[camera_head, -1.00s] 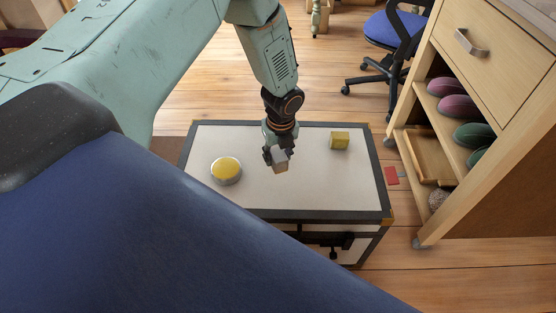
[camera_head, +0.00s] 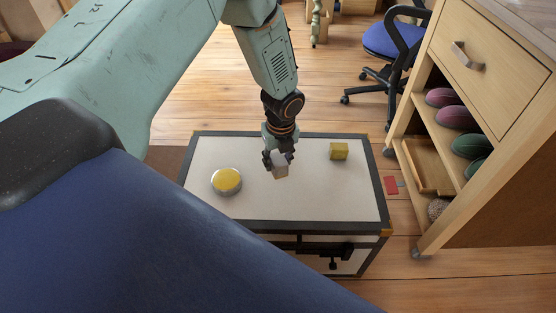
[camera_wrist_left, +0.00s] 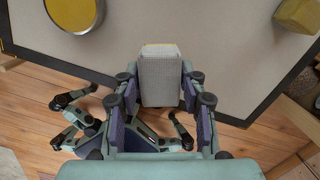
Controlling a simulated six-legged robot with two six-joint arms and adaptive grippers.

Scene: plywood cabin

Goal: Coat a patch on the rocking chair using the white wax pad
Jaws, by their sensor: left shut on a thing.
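My left gripper (camera_head: 279,162) is shut on the white wax pad (camera_head: 281,171), a small pale block with a tan lower end. It holds the pad over the pale top of a dark-edged trunk (camera_head: 310,204); I cannot tell the gap beneath it. In the left wrist view the pad (camera_wrist_left: 159,80) sits between the fingers (camera_wrist_left: 160,92), with a yellowish strip along its far edge. A round tin with yellow contents (camera_head: 227,181) stands to the left on the trunk. No rocking chair can be made out clearly. My right gripper is not in view.
A yellow block (camera_head: 339,151) lies at the trunk's back right. A blue office chair (camera_head: 391,40) is behind. A red item (camera_head: 391,185) lies on the floor beside the trunk.

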